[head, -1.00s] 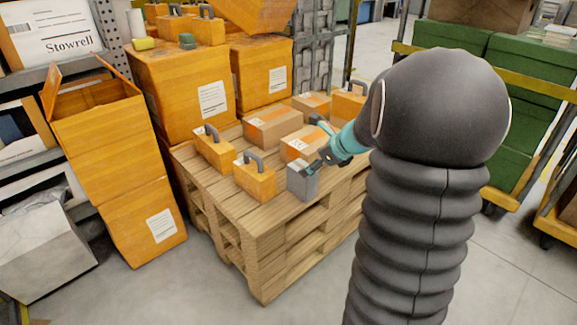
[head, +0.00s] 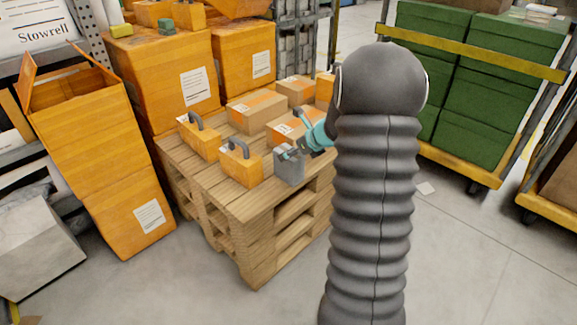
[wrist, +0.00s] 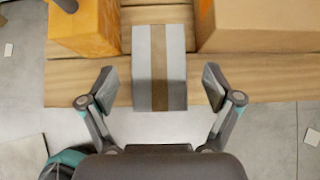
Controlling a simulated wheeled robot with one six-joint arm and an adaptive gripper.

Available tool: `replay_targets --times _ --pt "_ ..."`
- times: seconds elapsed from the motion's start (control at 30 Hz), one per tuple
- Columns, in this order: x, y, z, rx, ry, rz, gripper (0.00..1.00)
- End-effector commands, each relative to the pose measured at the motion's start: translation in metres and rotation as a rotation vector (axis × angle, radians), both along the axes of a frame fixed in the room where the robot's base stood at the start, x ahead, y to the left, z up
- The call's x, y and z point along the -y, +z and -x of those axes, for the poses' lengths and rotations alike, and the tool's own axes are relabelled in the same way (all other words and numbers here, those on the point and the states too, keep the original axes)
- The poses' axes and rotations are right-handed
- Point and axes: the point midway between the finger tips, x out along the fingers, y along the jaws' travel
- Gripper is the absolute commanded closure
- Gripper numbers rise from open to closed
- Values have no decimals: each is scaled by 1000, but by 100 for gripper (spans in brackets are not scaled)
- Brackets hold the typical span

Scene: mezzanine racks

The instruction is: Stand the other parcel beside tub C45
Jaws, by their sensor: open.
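A small grey parcel (head: 289,166) stands at the near corner of a wooden pallet (head: 262,212). In the wrist view the grey parcel (wrist: 145,50) has a brown tape strip and lies just ahead of my fingers. My gripper (head: 287,153) is at its top in the head view; in the wrist view my gripper (wrist: 160,86) is open, with a finger on either side of the parcel's near end. Orange cases with grey handles (head: 240,165) stand left of the parcel. I cannot read C45 on any label.
Brown cartons (head: 257,109) sit behind the grey parcel on the pallet. Large orange tubs (head: 180,80) stand at the pallet's back, and a stack of orange tubs (head: 105,150) is at left. Green crates (head: 470,140) on a cart stand at right. The floor in front is clear.

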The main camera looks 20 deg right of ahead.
Motion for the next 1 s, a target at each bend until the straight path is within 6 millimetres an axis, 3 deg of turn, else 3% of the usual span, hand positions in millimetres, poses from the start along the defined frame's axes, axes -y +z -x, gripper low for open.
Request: replay_targets --times 0.37,0.63,0.9,0.97,1.0 --pt "-13 -32 -31 -2 1 -1 10" --pt "-13 -34 -33 -1 1 1 10" --pt "-13 -34 -33 -1 1 1 78" --pt "-13 -33 -34 0 1 1 93" --pt "-13 -33 -33 0 1 1 93"
